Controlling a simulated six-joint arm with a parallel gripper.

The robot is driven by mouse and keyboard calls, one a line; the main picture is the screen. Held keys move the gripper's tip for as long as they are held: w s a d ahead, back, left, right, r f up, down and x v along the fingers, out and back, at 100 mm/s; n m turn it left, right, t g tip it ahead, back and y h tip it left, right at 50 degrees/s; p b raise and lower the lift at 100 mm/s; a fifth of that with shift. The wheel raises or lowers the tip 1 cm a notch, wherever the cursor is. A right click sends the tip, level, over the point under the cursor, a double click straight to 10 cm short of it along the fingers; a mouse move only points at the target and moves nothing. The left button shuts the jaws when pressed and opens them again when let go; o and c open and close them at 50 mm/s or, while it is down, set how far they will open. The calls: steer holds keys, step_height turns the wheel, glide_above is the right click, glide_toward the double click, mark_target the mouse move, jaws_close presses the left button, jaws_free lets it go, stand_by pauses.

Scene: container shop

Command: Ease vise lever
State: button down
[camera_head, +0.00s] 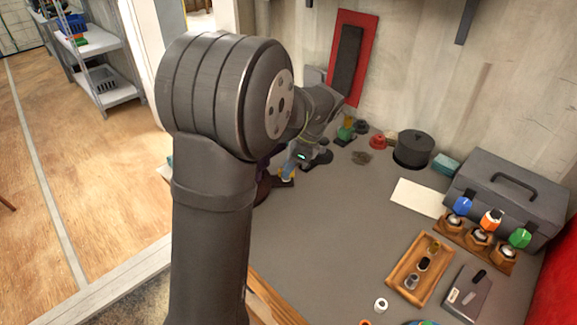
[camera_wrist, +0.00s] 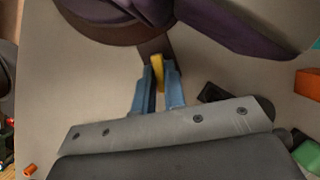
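A yellow grip (camera_wrist: 157,68) sits at the end of a short dark bar, which looks like the vise lever (camera_wrist: 153,45), in the wrist view. The bar reaches out from a dark, round brown and purple body (camera_wrist: 110,28), seemingly the vise, cut off by the top edge. My gripper (camera_wrist: 158,72) has its blue fingers on both sides of the yellow grip, close against it with no clear gap. In the head view my gripper (camera_head: 287,175) is low over the bench, and my arm hides most of the dark maroon body (camera_head: 264,188).
On the grey bench (camera_head: 330,230) stand a black pot (camera_head: 413,148), a grey toolbox (camera_head: 508,190), a wooden tray (camera_head: 405,280) and a rack of colored knobs (camera_head: 478,236). Orange (camera_wrist: 308,83) and green (camera_wrist: 308,156) blocks lie right of my gripper. The bench middle is clear.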

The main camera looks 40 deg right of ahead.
steer(key=shift+m+t+h, duration=0.3)
steer(key=shift+m+h, duration=0.2)
steer(key=shift+m, duration=1)
steer(key=c, duration=1.5)
jaws_free()
steer(key=shift+s+r, duration=0.1)
steer(key=v, duration=1.7)
steer(key=shift+r, duration=0.1)
steer(key=x, duration=1.7)
steer(key=shift+f, duration=0.25)
